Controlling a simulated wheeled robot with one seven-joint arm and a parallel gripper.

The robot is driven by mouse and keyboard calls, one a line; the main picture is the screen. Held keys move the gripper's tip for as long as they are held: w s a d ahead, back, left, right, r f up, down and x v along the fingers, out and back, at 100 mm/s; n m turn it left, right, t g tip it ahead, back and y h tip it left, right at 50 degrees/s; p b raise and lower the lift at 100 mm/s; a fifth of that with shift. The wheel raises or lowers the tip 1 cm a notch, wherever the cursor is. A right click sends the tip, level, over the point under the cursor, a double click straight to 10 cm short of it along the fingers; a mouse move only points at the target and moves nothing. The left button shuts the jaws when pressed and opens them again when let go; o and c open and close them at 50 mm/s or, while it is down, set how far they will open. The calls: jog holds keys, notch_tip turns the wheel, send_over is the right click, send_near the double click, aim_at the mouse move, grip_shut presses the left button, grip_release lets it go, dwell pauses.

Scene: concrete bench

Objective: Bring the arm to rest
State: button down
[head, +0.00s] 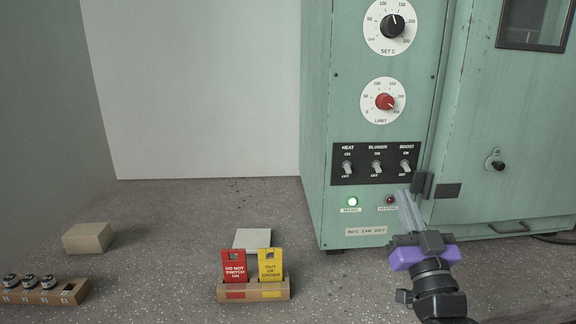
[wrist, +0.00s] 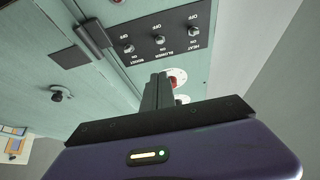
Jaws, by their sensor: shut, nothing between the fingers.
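My gripper (head: 407,207) is in the right half of the head view, purple and grey, with its fingers together and nothing between them. Its fingertips point up towards the front of the green oven (head: 318,130), below the switch panel (head: 340,176). I cannot tell whether they touch it. In the wrist view the closed fingers (wrist: 157,92) extend towards the oven front, with the switch panel (wrist: 130,53) beyond them.
A wooden holder (head: 225,295) with a red tag (head: 234,266) and a yellow tag (head: 270,265) stands front centre. A beige block (head: 88,238) and a wooden rack (head: 45,293) of dark knobs are at left. The bench between is clear.

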jog(key=s+a+f+m+g+h, duration=0.1)
jog(key=s+f, duration=0.7)
jog(key=s, duration=0.2)
jog(key=s+a+f+m+g+h, duration=0.1)
jog(key=s+a+f, duration=0.1)
jog(key=s+f, duration=0.7)
jog(key=s+a+f+n+g+y, duration=0.1)
jog(key=s+a+f+n+g, duration=0.2)
jog(key=s, duration=1.2)
jog(key=s+f+g+y, duration=0.2)
jog(key=s+f+g, duration=0.2)
jog(key=s, duration=1)
notch_tip(320, 180, up, 17)
jog(key=p, duration=1.7)
jog(key=shift+w+d+f, duration=0.1)
